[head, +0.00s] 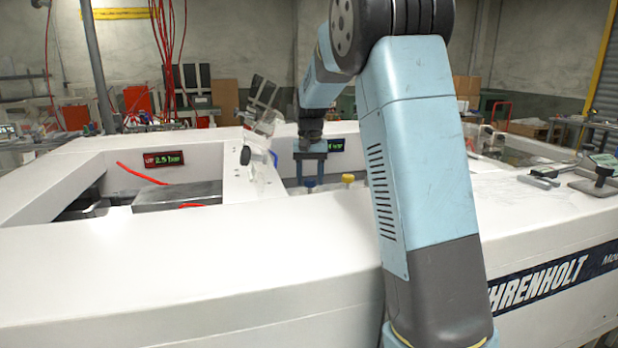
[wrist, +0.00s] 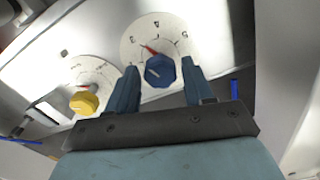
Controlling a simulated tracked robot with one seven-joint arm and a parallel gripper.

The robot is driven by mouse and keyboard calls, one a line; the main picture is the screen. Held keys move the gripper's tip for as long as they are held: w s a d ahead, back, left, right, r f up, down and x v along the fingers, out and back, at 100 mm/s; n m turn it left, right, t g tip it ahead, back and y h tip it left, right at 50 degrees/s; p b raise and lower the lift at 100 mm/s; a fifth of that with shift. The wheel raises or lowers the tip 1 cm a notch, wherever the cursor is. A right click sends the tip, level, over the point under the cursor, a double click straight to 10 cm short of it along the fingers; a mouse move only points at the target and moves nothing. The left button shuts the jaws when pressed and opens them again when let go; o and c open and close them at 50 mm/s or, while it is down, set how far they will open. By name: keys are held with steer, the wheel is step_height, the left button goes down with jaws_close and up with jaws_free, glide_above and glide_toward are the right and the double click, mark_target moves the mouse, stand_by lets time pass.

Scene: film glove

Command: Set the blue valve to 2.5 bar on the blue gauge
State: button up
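The blue valve (wrist: 160,72) is a faceted knob with a pale pointer line, in front of a white round dial (wrist: 135,39) with numbers and a red needle. My gripper (wrist: 159,64) is open, one finger on each side of the knob, with a small gap showing at both sides. Whether the fingertips reach down beside the knob is hard to tell. In the head view my gripper (head: 310,167) points down over the blue valve (head: 310,184) in the white recess. No gauge is plainly marked as blue.
A yellow valve (wrist: 84,103) with its own dial stands left of the blue one in the wrist view. In the head view, a red-framed display (head: 164,158) reads 2.5 bar. White walls (head: 225,165) surround the recess.

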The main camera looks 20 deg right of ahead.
mark_target(310, 179)
steer(key=shift+o, duration=1)
steer(key=shift+r, duration=0.1)
step_height(310, 179, up, 14)
steer(key=shift+f, duration=0.25)
